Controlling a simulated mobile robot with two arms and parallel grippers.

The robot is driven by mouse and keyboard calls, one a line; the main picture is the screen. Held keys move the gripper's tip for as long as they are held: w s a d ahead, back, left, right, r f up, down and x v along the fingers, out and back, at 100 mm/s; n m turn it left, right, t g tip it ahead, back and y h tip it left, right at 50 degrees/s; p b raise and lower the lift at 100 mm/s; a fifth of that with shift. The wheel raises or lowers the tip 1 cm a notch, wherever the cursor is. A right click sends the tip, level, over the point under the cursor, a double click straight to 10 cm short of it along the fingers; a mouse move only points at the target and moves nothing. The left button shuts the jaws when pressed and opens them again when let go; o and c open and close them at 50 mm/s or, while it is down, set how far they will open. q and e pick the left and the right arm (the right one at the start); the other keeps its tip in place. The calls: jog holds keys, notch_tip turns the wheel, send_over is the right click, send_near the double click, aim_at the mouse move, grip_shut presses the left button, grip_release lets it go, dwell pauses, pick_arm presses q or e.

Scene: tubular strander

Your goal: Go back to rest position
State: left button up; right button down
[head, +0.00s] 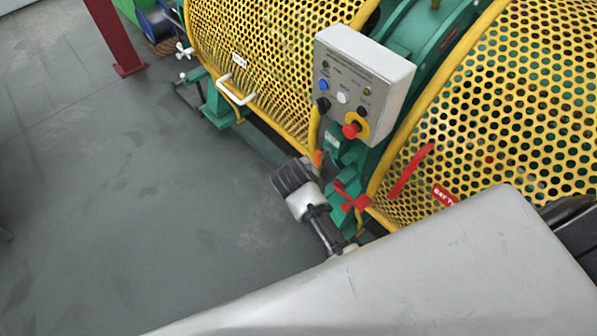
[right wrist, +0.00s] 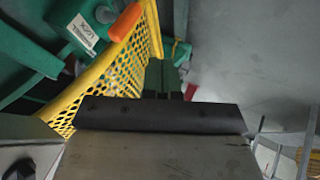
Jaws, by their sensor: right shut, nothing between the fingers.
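My right gripper (head: 291,176) is in the head view, low beside the machine, at the end of my arm. Its fingers are hard to make out there. In the right wrist view, my right gripper (right wrist: 176,93) shows just small dark fingertips beyond a black bar; it is shut and empty. An orange handle (right wrist: 126,22) on a green part with a lock label (right wrist: 83,34) is at the upper left of that view, apart from the fingers. The orange handle also shows in the head view (head: 318,158), close to my right gripper. My left gripper is not in view.
Yellow perforated guards (head: 265,60) and (head: 500,110) cover the green machine. A grey control box (head: 365,85) with buttons and a red knob stands between them. A red lever (head: 352,197) sits below. A red post (head: 118,40) is upper left. Grey floor (head: 120,210) is clear at left.

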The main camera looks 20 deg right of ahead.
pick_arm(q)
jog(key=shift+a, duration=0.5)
pick_arm(e)
jog(key=shift+v, duration=0.85)
jog(key=shift+f, duration=0.1)
jog(key=s+f+n+g+y, duration=0.1)
jog(key=s+f+y, duration=0.1)
jog(key=s+f, duration=0.8)
jog(key=s+f+g+y, duration=0.15)
jog(key=s+f, duration=0.45)
jog(key=f, duration=0.8)
jog(key=s+d+f+g, duration=0.1)
jog(key=s+d+f, duration=0.1)
jog(key=s, duration=0.6)
jog(key=s+d+f+m+g, duration=0.1)
jog(key=s+d+f, duration=0.1)
jog(key=s+f, duration=0.3)
jog(key=s+d+f+g, duration=0.1)
jog(key=s+f, duration=0.2)
jog(key=s, duration=0.8)
jog(key=shift+d+f, duration=0.3)
jog(key=shift+d, duration=0.1)
